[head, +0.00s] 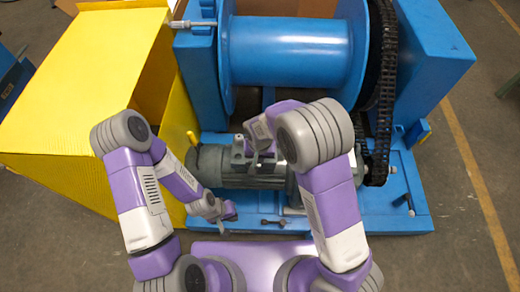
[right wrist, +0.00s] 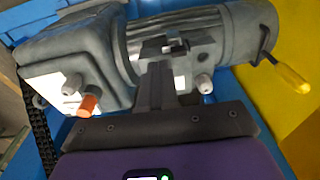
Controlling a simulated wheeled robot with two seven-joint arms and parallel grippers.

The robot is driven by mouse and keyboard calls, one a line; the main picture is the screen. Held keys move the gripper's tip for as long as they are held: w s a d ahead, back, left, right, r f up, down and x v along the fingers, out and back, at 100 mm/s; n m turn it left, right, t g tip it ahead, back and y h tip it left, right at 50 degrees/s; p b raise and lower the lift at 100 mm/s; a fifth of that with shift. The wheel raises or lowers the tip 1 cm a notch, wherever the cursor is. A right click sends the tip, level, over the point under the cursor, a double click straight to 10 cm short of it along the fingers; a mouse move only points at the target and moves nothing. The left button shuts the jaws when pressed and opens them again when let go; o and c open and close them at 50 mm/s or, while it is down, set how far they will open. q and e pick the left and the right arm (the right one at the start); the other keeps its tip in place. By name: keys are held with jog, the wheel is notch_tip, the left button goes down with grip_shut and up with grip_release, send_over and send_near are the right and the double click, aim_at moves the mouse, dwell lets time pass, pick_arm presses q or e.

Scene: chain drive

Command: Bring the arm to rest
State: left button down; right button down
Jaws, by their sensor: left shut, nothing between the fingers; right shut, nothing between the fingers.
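Both my arms are bent over the blue winch machine. My right gripper (head: 243,152) is shut and empty above the grey motor (head: 215,165). In the right wrist view its closed fingers (right wrist: 157,85) point at the motor (right wrist: 180,40); I cannot tell whether they touch it. My left gripper (head: 222,213) is lower, shut and empty, near the front edge of the blue base (head: 385,218), at its left end. My right forearm hides part of the motor and base. The black chain (head: 384,100) runs down the right side of the drum (head: 285,52).
A yellow open-topped box (head: 60,125) stands close left of the machine. A yellow handle (head: 193,138) sticks up at the motor's left end and also shows in the right wrist view (right wrist: 293,78). A bolt-like part (head: 275,222) lies at the base's front. Floor at right is clear.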

jog(key=shift+s+r, duration=0.1)
jog(key=shift+r, duration=0.05)
jog(key=s+d+f+m+y, duration=0.1)
jog(key=s+d+f+y, duration=0.1)
jog(key=s+d+f, duration=0.2)
jog(key=s+d+f+m+y, duration=0.1)
jog(key=s+d+f+y, duration=0.1)
jog(key=s+d+f, duration=0.3)
jog(key=s+f, duration=0.4)
jog(key=s, duration=0.3)
jog(key=shift+s+d+f, duration=0.15)
jog(key=shift+s, duration=0.15)
dwell(1.3)
